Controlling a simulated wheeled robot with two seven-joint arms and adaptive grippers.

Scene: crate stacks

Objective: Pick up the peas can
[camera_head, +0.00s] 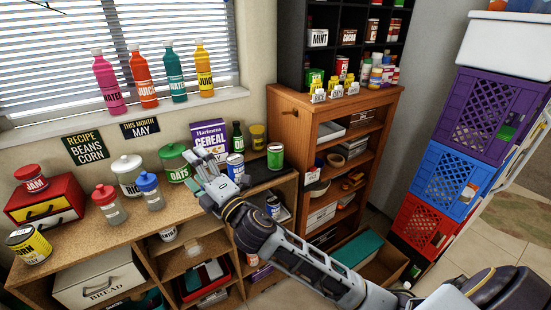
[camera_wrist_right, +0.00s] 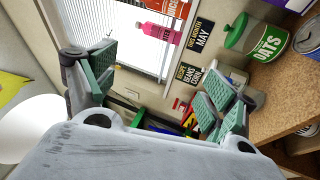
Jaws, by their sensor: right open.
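My right gripper (camera_head: 209,168) reaches over the counter from the lower right, in front of the green-lidded OATS jar and the cereal box. In the right wrist view my right gripper (camera_wrist_right: 160,92) is open, with nothing between its green pads. A can with a green label (camera_head: 275,156) stands on the dark surface at the counter's right end, to the right of the gripper and apart from it. It may be the peas can, but its label is too small to read. A blue and white can (camera_head: 235,166) stands close to the gripper. My left gripper is not in view.
The OATS jar (camera_head: 174,164), cereal box (camera_head: 208,137), dark green bottle (camera_head: 238,138) and yellow can (camera_head: 257,138) crowd the counter's back. A wooden shelf unit (camera_head: 285,113) rises to the right. Stacked crates (camera_head: 455,180) stand farther right. Colored bottles (camera_head: 142,78) line the windowsill.

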